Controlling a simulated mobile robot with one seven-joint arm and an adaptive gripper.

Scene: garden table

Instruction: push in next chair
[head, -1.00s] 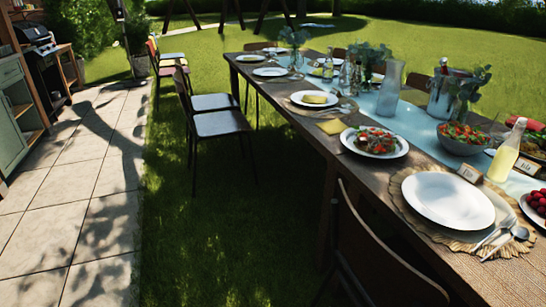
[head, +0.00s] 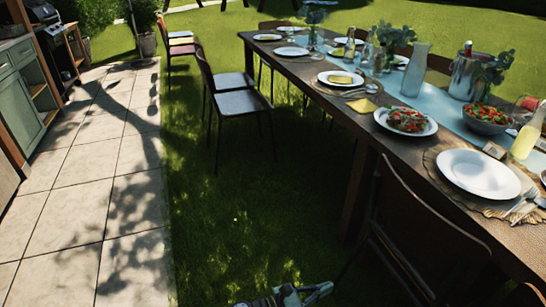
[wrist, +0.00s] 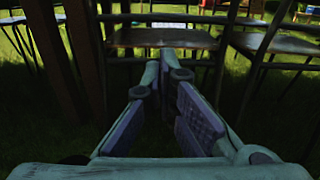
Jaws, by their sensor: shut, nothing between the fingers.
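A dark chair with a grey seat (head: 243,103) stands on the grass, pulled out to the left of the long table (head: 352,128). A second similar chair (head: 232,80) stands just behind it. A brown-backed chair (head: 425,225) is close against the table's near side at lower right. My gripper (wrist: 165,76) is shut and empty, low over the grass; its top shows at the bottom of the head view (head: 290,296). In the wrist view a chair seat (wrist: 160,39) is straight ahead, apart from the fingers, and another chair (wrist: 275,43) stands to the right.
A paved path (head: 90,205) runs along the left, with a green cabinet (head: 22,95) and a grill (head: 55,40) beside it. More chairs (head: 178,50) stand farther back. Plates, food and bottles are on the table.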

